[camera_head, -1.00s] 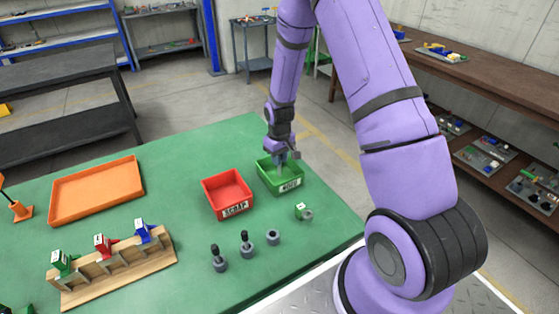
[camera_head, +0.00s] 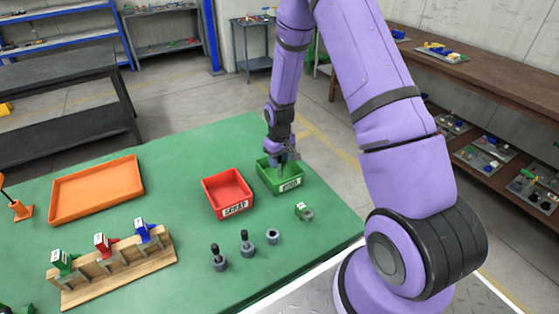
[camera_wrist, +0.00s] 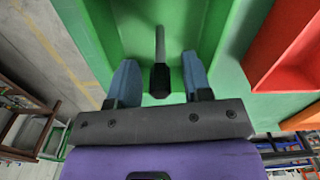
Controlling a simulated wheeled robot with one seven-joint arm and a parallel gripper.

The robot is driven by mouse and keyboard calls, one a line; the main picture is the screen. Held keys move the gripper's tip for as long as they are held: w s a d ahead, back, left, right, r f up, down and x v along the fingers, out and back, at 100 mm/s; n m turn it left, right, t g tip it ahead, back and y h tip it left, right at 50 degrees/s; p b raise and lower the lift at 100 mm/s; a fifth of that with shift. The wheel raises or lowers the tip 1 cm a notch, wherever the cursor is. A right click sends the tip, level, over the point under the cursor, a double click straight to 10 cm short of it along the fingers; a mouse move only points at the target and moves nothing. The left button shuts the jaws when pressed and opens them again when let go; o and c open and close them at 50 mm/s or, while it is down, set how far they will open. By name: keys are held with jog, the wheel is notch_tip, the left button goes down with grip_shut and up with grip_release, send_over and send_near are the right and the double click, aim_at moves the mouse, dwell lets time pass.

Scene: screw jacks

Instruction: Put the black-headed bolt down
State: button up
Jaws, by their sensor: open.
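The black-headed bolt (camera_wrist: 160,78) lies in the green bin, its grey shank pointing away from my gripper in the wrist view. My gripper (camera_wrist: 159,62) is open, with a blue-grey finger on each side of the bolt's head and a visible gap to both. In the head view my gripper (camera_head: 282,160) reaches down into the green bin (camera_head: 283,187), and the bolt cannot be made out there. The bin's wall also shows in the wrist view (camera_wrist: 90,25).
A red scrap bin (camera_head: 228,196) stands close left of the green bin. In front are two black-topped screw jacks (camera_head: 247,243), a grey round part (camera_head: 273,237) and a small green-and-grey part (camera_head: 304,211). A wooden rack (camera_head: 120,268) and an orange tray (camera_head: 97,190) stand left.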

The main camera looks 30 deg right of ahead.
jog(key=s+a+r+t, duration=0.1)
jog(key=s+r, duration=0.2)
jog(key=r, duration=0.8)
jog(key=s+a+r+t, duration=0.15)
jog(key=s+r, duration=0.25)
jog(key=r, duration=0.7)
jog(key=s+a+r, duration=0.1)
jog(key=s+r, duration=0.2)
jog(key=r, duration=0.8)
jog(key=s+a+r+m+t, duration=0.1)
jog(key=s+r, duration=0.3)
jog(key=s, duration=0.6)
jog(key=s+a+r+t, duration=0.1)
jog(key=s+r, duration=0.4)
jog(key=s, duration=0.5)
jog(key=shift+s+a+m+t, duration=0.3)
jog(key=shift+a+m+t, duration=0.1)
jog(key=shift+a, duration=0.35)
